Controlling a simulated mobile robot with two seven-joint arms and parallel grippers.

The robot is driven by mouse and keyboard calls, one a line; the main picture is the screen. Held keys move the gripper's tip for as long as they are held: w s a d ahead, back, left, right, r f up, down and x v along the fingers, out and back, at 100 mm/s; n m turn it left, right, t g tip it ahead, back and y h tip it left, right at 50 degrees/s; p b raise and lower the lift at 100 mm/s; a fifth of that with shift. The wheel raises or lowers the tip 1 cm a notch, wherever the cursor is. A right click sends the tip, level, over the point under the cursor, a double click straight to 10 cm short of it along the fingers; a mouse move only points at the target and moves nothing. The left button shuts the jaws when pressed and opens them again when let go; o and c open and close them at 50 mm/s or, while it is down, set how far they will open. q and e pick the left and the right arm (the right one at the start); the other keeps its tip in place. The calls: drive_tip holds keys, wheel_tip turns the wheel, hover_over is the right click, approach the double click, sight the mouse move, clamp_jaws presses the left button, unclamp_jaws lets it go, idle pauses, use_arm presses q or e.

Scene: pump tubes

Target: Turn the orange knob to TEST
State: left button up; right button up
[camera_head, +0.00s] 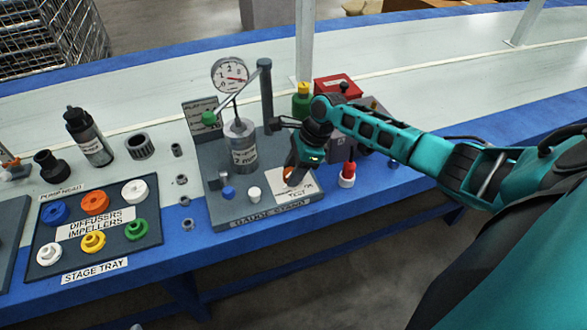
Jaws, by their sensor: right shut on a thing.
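The gauge stand (222,222) is a grey board on the bench in the middle of the view, with a dial gauge (230,75) on a post. A white label (300,193) with the word TEST lies on its right part. My right gripper (291,176) points down over this label and is shut on the orange knob (288,174). Only a small bit of orange shows between the fingers, so the way the knob points cannot be told. My left gripper is not in view.
A stage tray (155,238) with coloured rings lies at the left. On the stand are a metal cylinder (241,150), a blue cap (228,192) and a white cap (254,194).

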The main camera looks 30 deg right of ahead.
drive_tip(key=shift+c, duration=1)
